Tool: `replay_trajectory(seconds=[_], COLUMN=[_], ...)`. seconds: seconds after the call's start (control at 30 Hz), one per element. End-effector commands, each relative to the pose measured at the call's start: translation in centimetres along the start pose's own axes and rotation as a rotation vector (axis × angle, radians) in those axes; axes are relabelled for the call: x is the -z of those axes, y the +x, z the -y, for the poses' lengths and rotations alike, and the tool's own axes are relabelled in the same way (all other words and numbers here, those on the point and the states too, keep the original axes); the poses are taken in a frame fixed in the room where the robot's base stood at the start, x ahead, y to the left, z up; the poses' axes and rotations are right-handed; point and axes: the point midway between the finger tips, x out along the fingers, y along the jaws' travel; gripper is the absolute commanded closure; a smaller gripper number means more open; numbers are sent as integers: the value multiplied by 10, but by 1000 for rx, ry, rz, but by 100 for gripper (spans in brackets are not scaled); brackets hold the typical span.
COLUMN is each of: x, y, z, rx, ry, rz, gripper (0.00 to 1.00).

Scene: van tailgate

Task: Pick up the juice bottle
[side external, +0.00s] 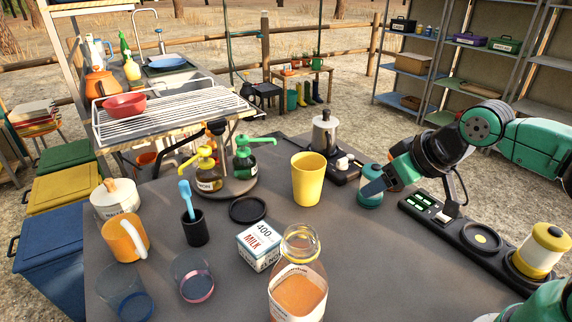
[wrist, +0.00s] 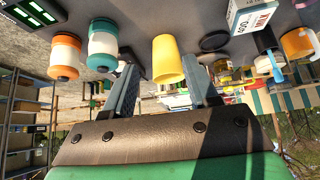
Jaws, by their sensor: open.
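A clear bottle (side external: 298,290) with orange contents and a pale label stands at the front edge of the table in the side view; it looks like the juice bottle. Its base is cut off by the frame, and I do not make it out in the wrist view. My gripper (side external: 374,188) is over the right part of the table, well behind and to the right of the bottle. In the wrist view my gripper (wrist: 166,90) has its two dark fingers apart, with nothing held. A yellow cup (wrist: 167,60) shows in the gap, beyond the fingers.
The milk carton (side external: 259,246) stands just left of the bottle. The yellow cup (side external: 308,180) and teal jar (side external: 369,200) stand near my gripper. A black cup (side external: 195,228), orange mug (side external: 125,238) and glasses (side external: 193,277) fill the left. Bare table lies right of the bottle.

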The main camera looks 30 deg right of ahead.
Motion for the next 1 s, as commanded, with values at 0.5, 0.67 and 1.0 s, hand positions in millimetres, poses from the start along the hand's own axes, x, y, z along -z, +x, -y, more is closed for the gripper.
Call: replay_trajectory(seconds=[0.5, 0.67, 1.0], x=[2, 12, 23], y=[-2, -16, -31], z=[0, 0, 20], rx=[0, 0, 140], ry=[0, 0, -133], rz=[0, 0, 106], gripper=[0, 0, 0])
